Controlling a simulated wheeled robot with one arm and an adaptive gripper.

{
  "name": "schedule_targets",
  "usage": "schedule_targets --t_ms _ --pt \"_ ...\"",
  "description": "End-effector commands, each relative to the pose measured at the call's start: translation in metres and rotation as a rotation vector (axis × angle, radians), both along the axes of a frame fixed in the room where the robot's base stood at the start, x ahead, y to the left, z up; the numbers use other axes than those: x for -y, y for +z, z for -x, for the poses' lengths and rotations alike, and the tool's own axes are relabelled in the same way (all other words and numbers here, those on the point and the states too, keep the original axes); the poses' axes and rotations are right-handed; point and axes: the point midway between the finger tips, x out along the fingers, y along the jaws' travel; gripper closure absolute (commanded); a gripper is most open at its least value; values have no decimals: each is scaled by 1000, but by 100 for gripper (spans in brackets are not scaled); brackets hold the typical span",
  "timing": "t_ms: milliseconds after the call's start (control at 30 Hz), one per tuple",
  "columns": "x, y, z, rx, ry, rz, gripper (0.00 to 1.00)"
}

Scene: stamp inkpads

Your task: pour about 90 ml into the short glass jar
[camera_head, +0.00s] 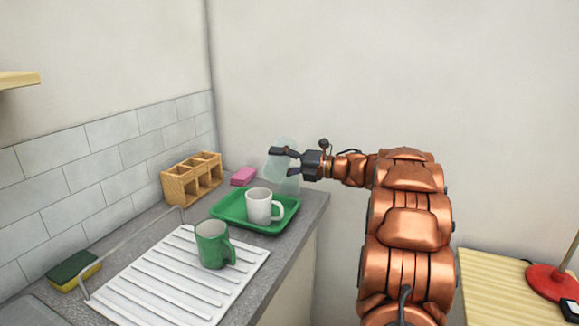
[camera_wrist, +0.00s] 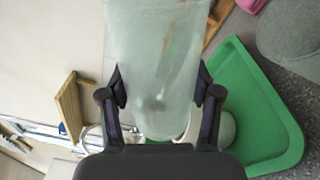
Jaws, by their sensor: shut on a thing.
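My gripper (camera_head: 283,162) is shut on a translucent pale green vessel (camera_head: 284,147), held above the far end of the counter, beyond the tray. In the wrist view the vessel (camera_wrist: 155,60) fills the space between my two fingers (camera_wrist: 160,105). I cannot tell its liquid level. A faint see-through shape (camera_head: 290,185) shows below my gripper behind the tray, and a grey rounded shape (camera_wrist: 290,40) is at upper right in the wrist view. Either may be the short glass jar, but I cannot tell for sure.
A white mug (camera_head: 259,205) stands in a green tray (camera_head: 230,219). A green mug (camera_head: 212,245) stands on the white drainboard (camera_head: 150,285). A wooden rack (camera_head: 180,187), pink block (camera_head: 243,176) and sponge (camera_head: 74,271) lie along the wall. A wooden table (camera_head: 495,290) is at right.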

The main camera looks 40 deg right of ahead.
Motion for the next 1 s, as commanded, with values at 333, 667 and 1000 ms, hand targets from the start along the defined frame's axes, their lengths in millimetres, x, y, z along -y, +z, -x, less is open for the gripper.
schedule_targets --t_ms 333,667,1000 --pt "0 3 0 -42 0 -61 93" --pt "2 -4 -2 -59 0 -82 93" --pt "2 -6 -2 -71 0 -98 93"
